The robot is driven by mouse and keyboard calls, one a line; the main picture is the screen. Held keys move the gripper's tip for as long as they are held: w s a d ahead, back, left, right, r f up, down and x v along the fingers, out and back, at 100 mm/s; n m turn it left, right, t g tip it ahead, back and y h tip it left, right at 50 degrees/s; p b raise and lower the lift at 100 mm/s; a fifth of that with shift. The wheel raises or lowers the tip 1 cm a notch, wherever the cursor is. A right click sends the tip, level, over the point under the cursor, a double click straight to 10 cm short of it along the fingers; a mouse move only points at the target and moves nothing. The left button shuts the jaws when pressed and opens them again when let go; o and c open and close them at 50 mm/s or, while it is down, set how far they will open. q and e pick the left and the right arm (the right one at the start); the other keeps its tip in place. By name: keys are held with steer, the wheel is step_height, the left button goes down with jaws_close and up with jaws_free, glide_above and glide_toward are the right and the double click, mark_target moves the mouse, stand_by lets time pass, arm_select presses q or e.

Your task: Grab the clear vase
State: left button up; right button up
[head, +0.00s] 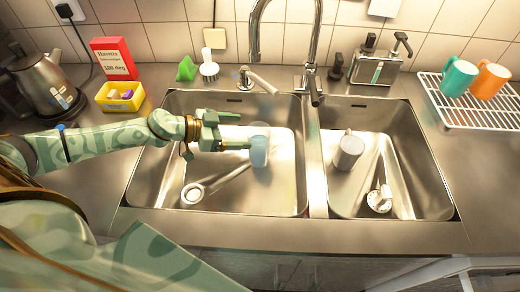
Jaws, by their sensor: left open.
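A clear, pale bluish vase (259,152) stands in the left sink basin, towards the basin's right side. My left gripper (245,131) reaches in from the left over the left basin. Its two fingers are spread apart, with nothing seen between them. The tips point at the vase, and the lower fingertip overlaps the vase's left edge in the picture. I cannot tell whether it touches. My right gripper is not in view.
The right basin (425,180) holds a grey-white mug (348,151) and a white brush-like item (380,198). The faucet (313,60) rises behind the divider. A drying rack (470,118) with a teal mug (458,78) and an orange mug (489,80) stands right. A kettle (45,85) stands left.

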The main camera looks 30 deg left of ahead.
mark_target(269, 131)
arm_select(q)
steer(key=x, duration=0.5)
steer(key=b+x, duration=0.1)
steer(key=x, duration=0.2)
steer(key=shift+d+r, duration=0.2)
steer(key=shift+d, duration=0.3)
steer(key=c, duration=1.6)
steer(key=shift+r, duration=0.15)
steer(key=shift+c, duration=0.2)
